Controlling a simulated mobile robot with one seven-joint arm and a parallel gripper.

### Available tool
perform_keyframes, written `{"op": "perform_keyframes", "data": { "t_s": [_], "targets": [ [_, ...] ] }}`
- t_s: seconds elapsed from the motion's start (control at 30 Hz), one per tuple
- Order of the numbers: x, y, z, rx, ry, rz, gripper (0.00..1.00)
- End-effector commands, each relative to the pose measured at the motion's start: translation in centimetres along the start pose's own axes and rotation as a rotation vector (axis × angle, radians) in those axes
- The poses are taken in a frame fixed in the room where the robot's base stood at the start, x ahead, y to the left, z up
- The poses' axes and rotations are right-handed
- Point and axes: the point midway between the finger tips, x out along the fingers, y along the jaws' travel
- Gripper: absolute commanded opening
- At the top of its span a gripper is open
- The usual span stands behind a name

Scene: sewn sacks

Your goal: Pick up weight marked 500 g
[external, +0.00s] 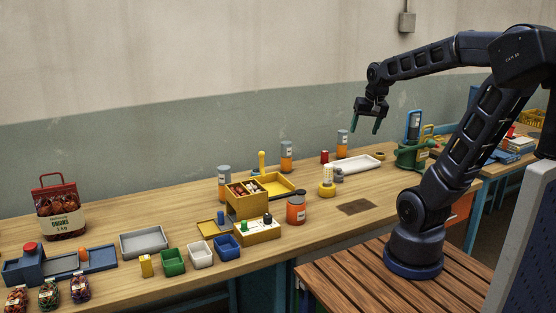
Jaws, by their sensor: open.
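I cannot make out a 500 g mark on anything at this size. A yellow block (256,234) with a few small knob-topped pieces stands mid-table in front of a yellow divided box (240,206); whether these pieces are weights I cannot tell. A small grey piece (338,175) stands beside a yellow-and-white cylinder (327,183) further right. My gripper (364,129) is open and empty, pointing down, high above the back of the table near the wall. Its two green-tipped fingers are apart and touch nothing.
Orange-and-grey jars (286,157) stand around the boxes. A white tray (358,164) lies at the back right. Green, white and blue bins (172,263), a grey tray (144,242) and a bag (62,212) are at left.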

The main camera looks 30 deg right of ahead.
Motion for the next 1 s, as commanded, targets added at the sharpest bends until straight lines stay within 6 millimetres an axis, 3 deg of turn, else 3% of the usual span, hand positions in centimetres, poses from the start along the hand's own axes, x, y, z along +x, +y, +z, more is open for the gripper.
{"op": "perform_keyframes", "data": {
  "t_s": [0.57, 1.0],
  "targets": [
    [9.4, -0.8, -10.3, 0.601, -0.116, 0.095, 0.67],
    [19.6, 0.2, -16.2, 1.051, -0.163, 0.215, 0.67]
  ]
}}
